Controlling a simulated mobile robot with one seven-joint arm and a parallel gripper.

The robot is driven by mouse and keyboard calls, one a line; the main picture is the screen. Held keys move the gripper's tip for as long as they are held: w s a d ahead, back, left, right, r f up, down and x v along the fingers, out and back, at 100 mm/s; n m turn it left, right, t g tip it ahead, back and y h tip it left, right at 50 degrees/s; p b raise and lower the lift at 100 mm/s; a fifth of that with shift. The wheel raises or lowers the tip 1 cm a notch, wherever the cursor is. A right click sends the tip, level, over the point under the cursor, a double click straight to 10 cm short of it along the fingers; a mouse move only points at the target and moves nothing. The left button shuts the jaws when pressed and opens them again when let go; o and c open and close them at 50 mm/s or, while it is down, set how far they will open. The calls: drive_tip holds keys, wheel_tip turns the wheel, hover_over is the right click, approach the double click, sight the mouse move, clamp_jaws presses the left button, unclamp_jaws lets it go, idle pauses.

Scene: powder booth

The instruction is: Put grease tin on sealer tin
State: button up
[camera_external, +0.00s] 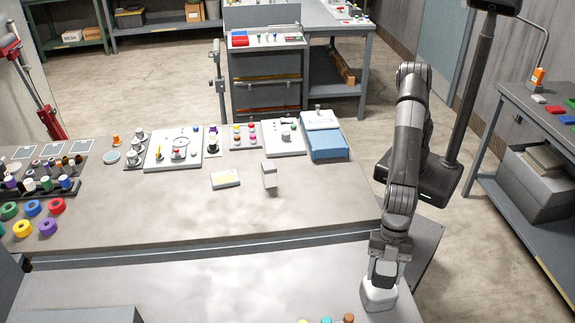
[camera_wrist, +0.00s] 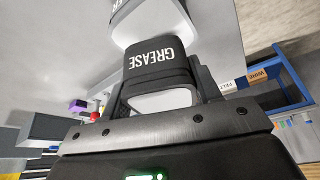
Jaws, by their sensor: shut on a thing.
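The grease tin (camera_wrist: 155,62), white with a black band lettered GREASE, sits between the fingers of my gripper (camera_wrist: 163,88) in the wrist view. My gripper is shut on it. Another white tin (camera_wrist: 150,24) with a partly visible dark label lies just beyond it, in line with it; its name cannot be read. In the outside view my gripper (camera_external: 383,276) points down at the right end of the front bench. A white rounded shape (camera_external: 378,297) shows directly below the fingers. Whether the two tins touch cannot be told.
Several coloured pieces (camera_external: 326,320) show at the bottom edge, left of my gripper. The front bench (camera_external: 220,285) is largely clear.

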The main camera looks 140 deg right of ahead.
sight(383, 279)
drive_tip(key=shift+f, duration=1.4)
drive_tip(key=shift+f, duration=0.1)
drive_tip(key=o, duration=1.1)
drive_tip(key=shift+o, duration=0.2)
